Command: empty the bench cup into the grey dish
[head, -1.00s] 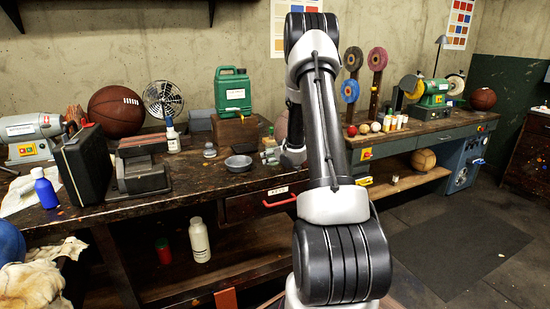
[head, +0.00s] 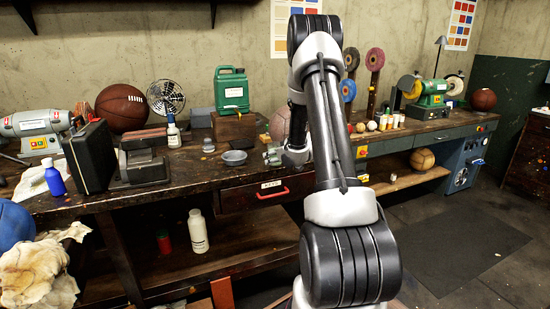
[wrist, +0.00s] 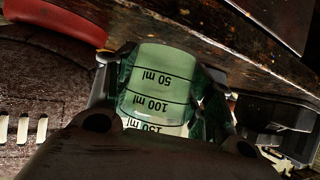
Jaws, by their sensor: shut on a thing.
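A translucent green cup with ml marks (wrist: 160,88) fills the middle of the wrist view, its numbers upside down. My gripper (wrist: 160,78) is shut on it, one finger on each side. What is inside the cup cannot be seen. In the head view my gripper (head: 272,156) is small, just above the bench's front part, partly hidden by my arm. The cup cannot be made out clearly there. The grey dish (head: 235,158) sits on the bench close to the left of my gripper. The dish's inside is too small to read.
The dark bench (head: 205,180) has a red-handled drawer (head: 272,193) below the dish. A green canister (head: 231,92) on a wooden block stands behind. A dark press-like device (head: 142,163) and a small bottle (head: 173,133) stand to the left. Bare bench lies left of the dish.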

